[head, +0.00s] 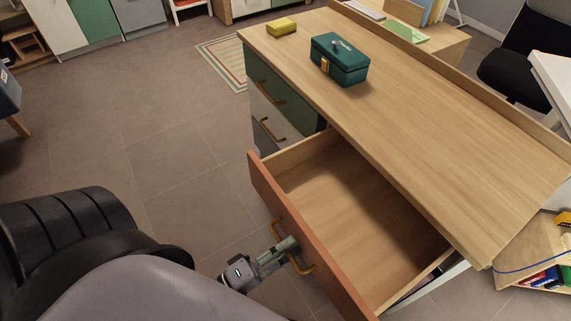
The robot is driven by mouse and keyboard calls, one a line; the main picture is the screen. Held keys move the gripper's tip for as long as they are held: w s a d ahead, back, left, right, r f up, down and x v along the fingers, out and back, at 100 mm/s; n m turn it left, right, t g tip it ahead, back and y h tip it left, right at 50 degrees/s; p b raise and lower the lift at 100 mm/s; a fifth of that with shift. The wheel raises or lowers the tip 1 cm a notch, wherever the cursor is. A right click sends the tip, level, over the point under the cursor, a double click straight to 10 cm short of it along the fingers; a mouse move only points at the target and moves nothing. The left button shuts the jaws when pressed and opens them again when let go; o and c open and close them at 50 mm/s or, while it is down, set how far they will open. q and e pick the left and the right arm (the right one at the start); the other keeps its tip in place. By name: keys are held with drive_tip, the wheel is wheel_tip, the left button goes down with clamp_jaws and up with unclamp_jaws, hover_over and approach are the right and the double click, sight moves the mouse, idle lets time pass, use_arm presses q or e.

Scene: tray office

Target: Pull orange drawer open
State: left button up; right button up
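The orange drawer (283,232) is pulled well out of the wooden desk, and its inside looks empty. Its front carries a curved orange-brown handle (308,268). My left gripper (288,248) is at the middle of this handle, its fingers close together around the bar. The fingertips are partly hidden against the handle and drawer front. My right gripper is not in view.
The desk top (440,130) holds a dark green box (340,62) and a yellow block (282,27). A green drawer (268,85) and a white drawer (272,120) are shut at the far end. The floor (170,150) left of the desk is clear.

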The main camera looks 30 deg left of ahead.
use_arm(q)
drive_tip(key=v, duration=1.2)
idle(0.5)
